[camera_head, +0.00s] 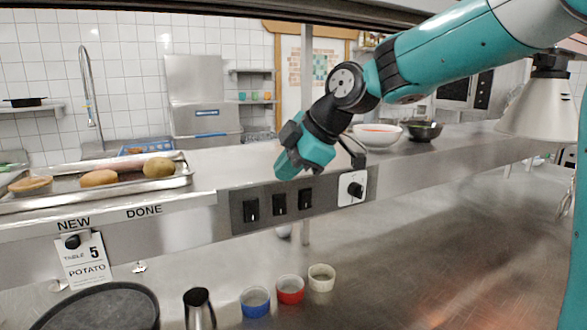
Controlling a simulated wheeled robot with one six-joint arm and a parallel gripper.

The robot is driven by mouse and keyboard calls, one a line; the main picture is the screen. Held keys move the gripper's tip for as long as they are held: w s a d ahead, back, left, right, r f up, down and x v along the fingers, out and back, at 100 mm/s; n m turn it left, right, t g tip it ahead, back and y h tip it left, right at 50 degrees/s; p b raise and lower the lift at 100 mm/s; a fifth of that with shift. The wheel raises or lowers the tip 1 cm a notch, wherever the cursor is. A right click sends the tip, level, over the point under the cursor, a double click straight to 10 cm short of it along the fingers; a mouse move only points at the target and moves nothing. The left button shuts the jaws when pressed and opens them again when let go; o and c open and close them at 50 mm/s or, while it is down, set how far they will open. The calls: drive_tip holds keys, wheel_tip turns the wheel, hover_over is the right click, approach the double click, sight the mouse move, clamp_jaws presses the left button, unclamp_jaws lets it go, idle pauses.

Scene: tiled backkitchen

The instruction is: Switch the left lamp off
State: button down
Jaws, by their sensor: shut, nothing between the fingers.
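A dark switch panel on the steel shelf front carries three black switches: the left switch (251,210), the middle switch (279,202) and the right switch (305,198). A white plate with a black knob (355,189) sits right of them. My teal gripper (290,167) is shut and empty, just above and behind the panel's top edge in the picture, apart from the switches as far as I can tell. One conical lamp (540,108) hangs at the right. No second lamp is clearly visible. I cannot tell which switch belongs to which lamp.
A metal tray (190,181) with potatoes stands on the shelf at left. A white bowl (377,136) and a dark bowl (422,132) stand behind my gripper. The lower counter at right is clear.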

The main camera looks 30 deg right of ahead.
drive_tip(key=shift+s+d+r, duration=0.15)
drive_tip(key=shift+d+r, duration=0.1)
drive_tip(key=shift+r, duration=0.3)
drive_tip(key=shift+s+d+r, duration=0.15)
drive_tip(key=shift+d+r, duration=0.1)
drive_tip(key=shift+r, duration=0.25)
